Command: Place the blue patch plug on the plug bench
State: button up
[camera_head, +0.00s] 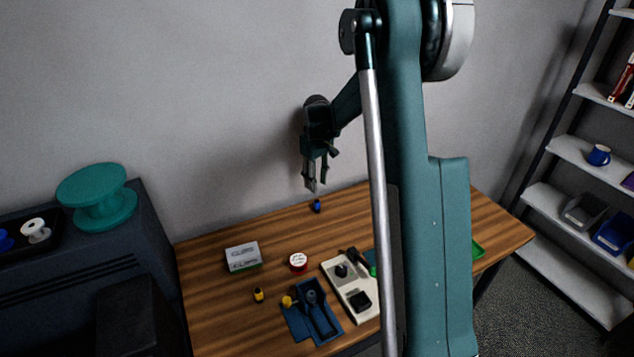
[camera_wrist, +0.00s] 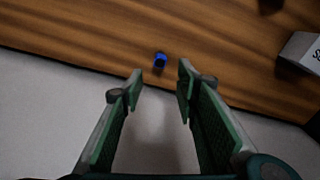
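The blue patch plug (camera_head: 317,206) is a small dark-blue piece on the wooden table near its back edge. In the wrist view the blue plug (camera_wrist: 160,60) lies just beyond the gap between my fingertips. My gripper (camera_head: 313,186) points down above the back of the table, apart from the plug. In the wrist view my gripper (camera_wrist: 162,82) is open and empty. A beige board (camera_head: 338,268) with black pieces and a dark-blue holder (camera_head: 298,323) stand at the table's front; I cannot tell which is the plug bench. My arm hides part of the board's right side.
A white box (camera_head: 242,257), a red-rimmed spool (camera_head: 298,262) and a small yellow-and-black plug (camera_head: 258,295) sit on the table (camera_head: 208,283). The wall rises close behind the table. The table around the blue plug is clear.

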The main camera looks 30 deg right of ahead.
jog(key=s+a+r+m+t, duration=0.1)
jog(key=s+a+r+t, duration=0.1)
jog(key=s+a+r, duration=0.6)
jog(key=s+a+r+t, duration=0.1)
jog(key=s+a+r, duration=0.4)
jog(key=s+r, duration=0.55)
jog(key=s+a+m+t, duration=0.1)
jog(key=s+a, duration=0.3)
jog(key=s, duration=0.7)
jog(key=s+a+m+t, duration=0.1)
jog(key=s+a+t, duration=0.2)
jog(key=s, duration=0.8)
jog(key=shift+s+a, duration=0.3)
jog(key=shift+a, duration=0.65)
